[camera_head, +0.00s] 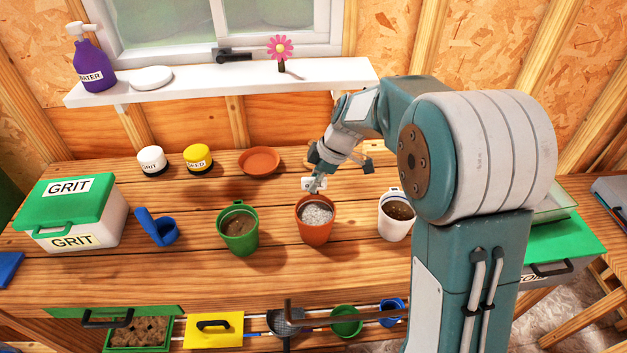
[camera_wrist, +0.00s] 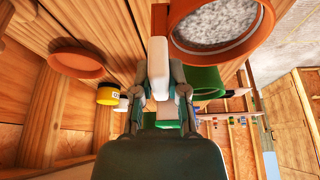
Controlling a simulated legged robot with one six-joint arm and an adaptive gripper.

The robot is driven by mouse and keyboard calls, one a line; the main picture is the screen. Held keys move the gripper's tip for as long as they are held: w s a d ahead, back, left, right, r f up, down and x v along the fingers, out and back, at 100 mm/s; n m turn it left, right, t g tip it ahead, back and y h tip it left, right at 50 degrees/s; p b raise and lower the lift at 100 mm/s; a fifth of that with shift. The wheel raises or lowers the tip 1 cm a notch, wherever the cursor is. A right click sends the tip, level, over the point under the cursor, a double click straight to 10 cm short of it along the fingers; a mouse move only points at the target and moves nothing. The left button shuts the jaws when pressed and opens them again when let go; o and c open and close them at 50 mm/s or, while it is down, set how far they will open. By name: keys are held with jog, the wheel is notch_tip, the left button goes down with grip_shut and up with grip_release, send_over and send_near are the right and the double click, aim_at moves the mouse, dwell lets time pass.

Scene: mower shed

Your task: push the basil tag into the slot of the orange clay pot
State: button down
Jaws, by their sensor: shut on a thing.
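The orange clay pot (camera_head: 315,232) stands on the bench, filled with pale grey grit. It shows at the top right of the wrist view (camera_wrist: 262,35). My gripper (camera_head: 316,184) is at the pot's back rim in the head view. It is shut on a white tag (camera_wrist: 158,62), which sticks out between the fingertips (camera_wrist: 161,95) in the wrist view, beside the pot's rim. Part of the tag (camera_head: 308,183) shows in the head view, but its lettering is too small to read. The slot is not discernible, and I cannot tell whether tag and pot touch.
A green pot (camera_head: 238,238) stands left of the orange pot and a white pot (camera_head: 389,224) right of it. An orange saucer (camera_head: 260,161), a yellow-lidded jar (camera_head: 198,158) and a white jar (camera_head: 152,160) stand behind. A grit box (camera_head: 110,222) is at the left.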

jog(key=shift+f, duration=0.1)
jog(key=c, duration=0.6)
grip_release()
jog(key=v, duration=1.2)
jog(key=s+d+m+t+h, duration=0.1)
jog(key=s+d+m, duration=0.1)
jog(key=s+m, duration=0.3)
jog(key=s+d+r+m+t+h, duration=0.1)
jog(key=s+m, duration=0.5)
jog(key=s, duration=0.6)
jog(key=s+d+m+t+h, duration=0.2)
jog(key=s+m+t, duration=0.1)
jog(key=s+m, duration=0.3)
jog(key=shift+s+d+r+h, duration=0.1)
jog(key=shift+s+d+h, duration=0.1)
jog(key=shift+s, duration=0.5)
jog(key=shift+s+d+r+h, duration=0.1)
jog(key=shift+s+d, duration=0.05)
jog(key=shift+s, duration=0.55)
